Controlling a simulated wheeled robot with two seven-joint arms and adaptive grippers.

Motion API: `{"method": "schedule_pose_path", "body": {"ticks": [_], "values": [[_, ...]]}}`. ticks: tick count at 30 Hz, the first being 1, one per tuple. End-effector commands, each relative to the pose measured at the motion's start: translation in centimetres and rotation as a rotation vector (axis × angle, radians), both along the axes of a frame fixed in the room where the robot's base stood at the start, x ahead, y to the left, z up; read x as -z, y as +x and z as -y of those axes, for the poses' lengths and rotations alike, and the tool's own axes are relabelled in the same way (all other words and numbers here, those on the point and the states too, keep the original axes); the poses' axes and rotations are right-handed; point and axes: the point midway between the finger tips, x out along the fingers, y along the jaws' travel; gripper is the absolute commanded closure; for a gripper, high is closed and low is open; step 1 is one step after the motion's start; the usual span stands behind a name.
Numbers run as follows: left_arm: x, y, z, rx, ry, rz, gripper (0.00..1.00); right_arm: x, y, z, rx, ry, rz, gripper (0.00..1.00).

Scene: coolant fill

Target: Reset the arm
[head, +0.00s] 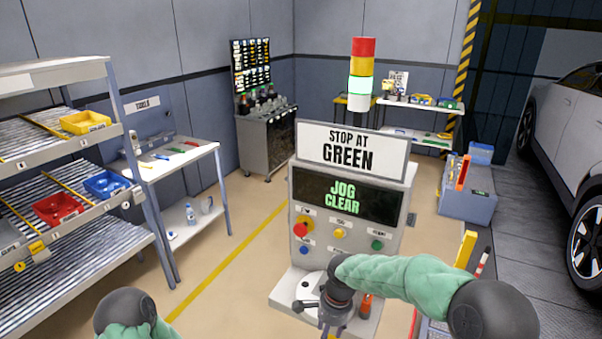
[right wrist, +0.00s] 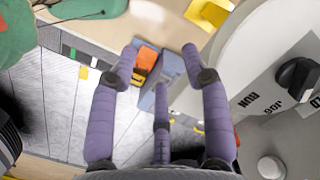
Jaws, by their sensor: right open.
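The grey control console (head: 409,190) stands in the middle of the head view. Its sign reads "STOP AT GREEN" and its screen (head: 345,197) reads "JOG CLEAR". The light tower (head: 362,65) above it glows green in its lower section. The panel has a red mushroom button (head: 301,229), plus yellow, green and blue buttons. My right gripper (head: 325,318) is low in front of the console, over its pale base. In the right wrist view its purple fingers (right wrist: 160,65) are spread and empty. A black knob (right wrist: 297,76) on a white dial marked "RUN" and "JOG" lies right of them, apart. My left gripper is out of view.
A shelf rack with yellow, red and blue bins (head: 103,184) stands at the left, beside a white workbench (head: 180,160). A bottle cart (head: 267,140) and another bench are at the back. A white car (head: 570,130) is at the right.

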Motion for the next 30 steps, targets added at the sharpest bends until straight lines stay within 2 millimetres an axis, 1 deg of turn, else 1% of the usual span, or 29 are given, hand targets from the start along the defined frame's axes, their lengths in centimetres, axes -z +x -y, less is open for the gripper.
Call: {"method": "schedule_pose_path", "body": {"ticks": [1, 2, 5, 6, 7, 8, 9, 11, 12, 14, 15, 17, 18, 22, 25, 30], "values": [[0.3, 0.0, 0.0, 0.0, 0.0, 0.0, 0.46, 2.2, -0.6, 0.1, -0.035, 0.016, -0.01, 0.52], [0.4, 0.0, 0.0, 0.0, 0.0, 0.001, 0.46, 3.3, -1.0, 0.1, -0.06, 0.029, -0.009, 0.52], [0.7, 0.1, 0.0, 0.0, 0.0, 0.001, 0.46, 7.6, -2.5, 0.1, -0.151, 0.078, -0.002, 0.52], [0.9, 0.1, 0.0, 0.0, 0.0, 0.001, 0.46, 9.6, -3.4, 0.1, -0.193, 0.102, 0.002, 0.52], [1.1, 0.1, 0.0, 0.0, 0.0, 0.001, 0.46, 11.2, -4.2, 0.1, -0.228, 0.12, 0.008, 0.52], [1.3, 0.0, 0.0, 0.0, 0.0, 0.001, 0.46, 12.9, -5.2, 0.2, -0.263, 0.139, 0.015, 0.52], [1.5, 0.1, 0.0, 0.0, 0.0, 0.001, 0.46, 14.9, -6.4, 0.3, -0.307, 0.163, 0.029, 0.52], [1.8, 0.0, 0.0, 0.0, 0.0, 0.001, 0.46, 17.7, -8.3, 0.4, -0.371, 0.194, 0.053, 0.52], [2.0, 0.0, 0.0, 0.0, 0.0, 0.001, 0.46, 19.5, -9.8, 0.5, -0.414, 0.211, 0.07, 0.52], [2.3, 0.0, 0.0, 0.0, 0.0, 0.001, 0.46, 21.8, -12.0, 0.8, -0.473, 0.23, 0.099, 0.52], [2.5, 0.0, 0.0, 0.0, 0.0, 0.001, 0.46, 23.1, -13.5, 1.0, -0.509, 0.239, 0.118, 0.52], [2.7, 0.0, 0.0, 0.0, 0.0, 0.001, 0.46, 24.8, -15.6, 1.3, -0.561, 0.245, 0.146, 0.52], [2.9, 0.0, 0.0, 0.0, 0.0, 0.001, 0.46, 25.7, -17.0, 1.5, -0.595, 0.245, 0.163, 0.52], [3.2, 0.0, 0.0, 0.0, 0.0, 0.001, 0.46, 27.5, -20.4, 2.1, -0.681, 0.233, 0.207, 0.52], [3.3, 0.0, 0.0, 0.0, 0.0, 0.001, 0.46, 28.0, -22.0, 2.4, -0.724, 0.221, 0.225, 0.52], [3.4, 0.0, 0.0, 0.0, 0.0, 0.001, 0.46, 28.2, -22.7, 2.6, -0.751, 0.212, 0.237, 0.52]]}}
